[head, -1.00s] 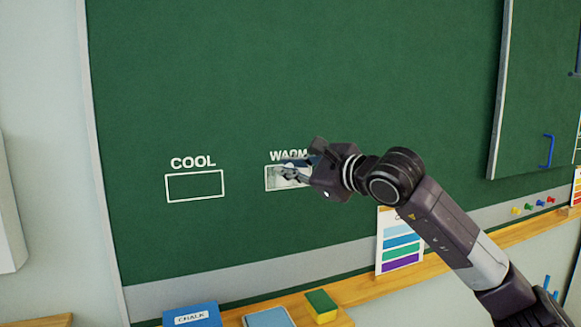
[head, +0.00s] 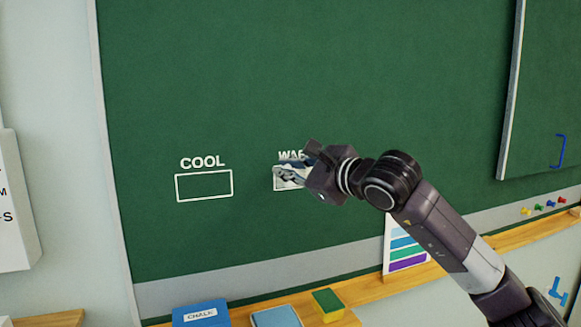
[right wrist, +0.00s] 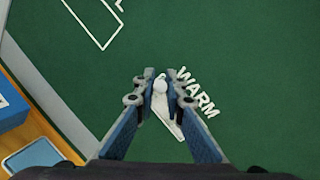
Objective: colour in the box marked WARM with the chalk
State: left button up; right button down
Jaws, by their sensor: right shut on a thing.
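The WARM box (head: 277,185) is a white-outlined rectangle on the green chalkboard (head: 250,80), with white chalk fill showing inside it. My right gripper (head: 284,172) is in front of the box and hides its right part and some of the WARM label. In the right wrist view the gripper (right wrist: 160,90) is shut on a white piece of chalk (right wrist: 160,86), with its fingers either side. White fill (right wrist: 171,119) shows below the chalk, beside the word WARM. I cannot tell whether the chalk touches the board. My left gripper is out of view.
The COOL box (head: 204,198) to the left is an empty outline. A wooden ledge (head: 370,292) below holds a blue CHALK box (head: 201,316), a light-blue item (head: 276,317), a sponge (head: 328,304) and a colour chart (head: 408,252). A raised panel stands at right.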

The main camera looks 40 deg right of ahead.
jog(key=shift+w+a, duration=0.1)
jog(key=shift+a, duration=0.3)
jog(key=s+a+b, duration=0.1)
jog(key=s+b, duration=0.3)
jog(key=s, duration=0.3)
jog(key=shift+a, duration=0.3)
jog(key=shift+w, duration=0.1)
